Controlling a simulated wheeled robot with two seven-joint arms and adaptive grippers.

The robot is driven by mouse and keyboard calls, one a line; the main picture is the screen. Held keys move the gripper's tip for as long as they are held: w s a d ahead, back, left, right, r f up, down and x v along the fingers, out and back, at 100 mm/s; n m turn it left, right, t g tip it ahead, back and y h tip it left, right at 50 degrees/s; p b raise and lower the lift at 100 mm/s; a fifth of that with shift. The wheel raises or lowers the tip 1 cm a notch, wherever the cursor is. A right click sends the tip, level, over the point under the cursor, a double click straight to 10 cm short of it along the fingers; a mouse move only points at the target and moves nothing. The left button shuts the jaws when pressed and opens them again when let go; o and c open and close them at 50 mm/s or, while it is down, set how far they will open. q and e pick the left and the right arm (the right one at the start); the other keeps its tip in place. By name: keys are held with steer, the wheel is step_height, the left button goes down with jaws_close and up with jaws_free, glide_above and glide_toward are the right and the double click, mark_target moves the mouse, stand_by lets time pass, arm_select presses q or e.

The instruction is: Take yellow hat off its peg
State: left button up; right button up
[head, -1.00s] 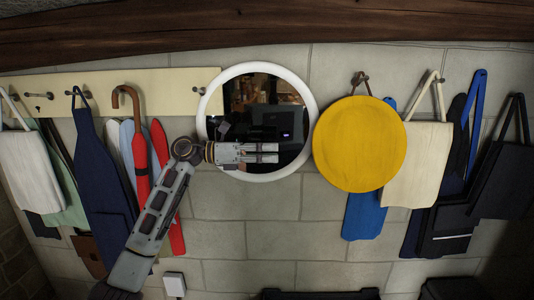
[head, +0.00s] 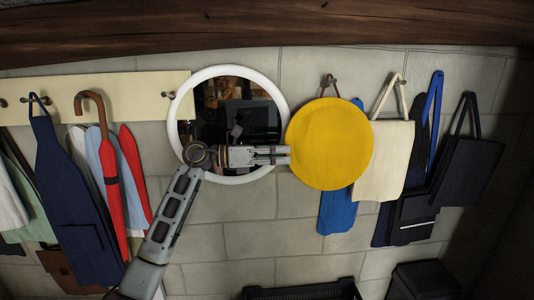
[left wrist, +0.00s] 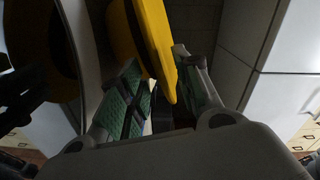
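The yellow hat (head: 335,143) hangs flat against the stone wall, with a brown loop over its peg (head: 330,78). My left gripper (head: 288,155) comes in from the left, and its fingertips are at the hat's left edge. In the left wrist view the yellow brim (left wrist: 158,45) reaches between the two green-padded fingers of my left gripper (left wrist: 165,98). The fingers are apart, with a gap on the left finger's side; contact with the right finger is unclear. My right gripper is not in view.
A round white-framed mirror (head: 229,75) is behind my left gripper. A cream bag (head: 385,160) and a blue item (head: 338,210) hang close to the hat. Dark bags (head: 466,165) hang at right. A red umbrella (head: 113,200) and a navy apron (head: 70,190) hang at left.

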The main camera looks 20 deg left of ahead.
arm_select(q)
steer(key=shift+x, duration=0.85)
steer(key=shift+w+d, duration=0.2)
steer(key=shift+d, duration=0.45)
steer(key=shift+c, duration=0.5)
jaws_close()
steer(key=c, duration=0.6)
jaws_free()
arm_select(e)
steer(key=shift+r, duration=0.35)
arm_select(q)
jaws_close()
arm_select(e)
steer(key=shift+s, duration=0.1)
